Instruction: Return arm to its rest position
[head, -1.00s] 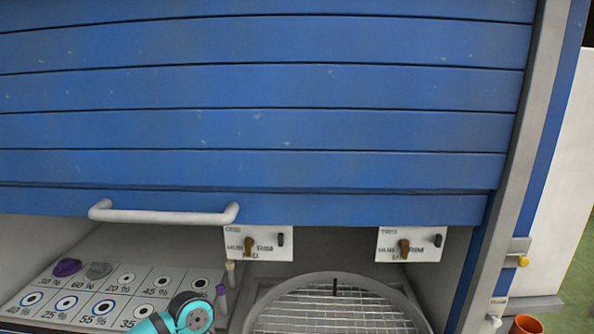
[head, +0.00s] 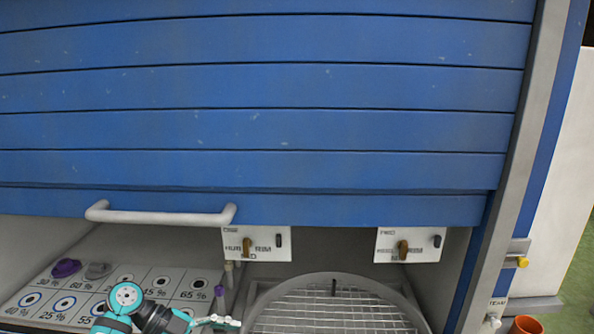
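My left arm, teal and dark grey, comes in at the bottom left over the percentage-marked board (head: 182,273). Its round joint sits over the board, and the arm reaches right from there. My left gripper (head: 222,322) is at the bottom edge, between the board and the round wire-mesh turntable (head: 335,310). Only a small part of its teal fingers shows, and I cannot tell whether they are open or shut. No object shows in it. My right gripper is not in view.
A blue slatted shutter (head: 260,130) with a white handle (head: 160,215) hangs above the opening. Purple (head: 66,268) and grey (head: 98,270) knobs stand on the board. Two switch plates (head: 256,243) (head: 408,244) hang at the back. An orange cup (head: 526,325) is at the lower right.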

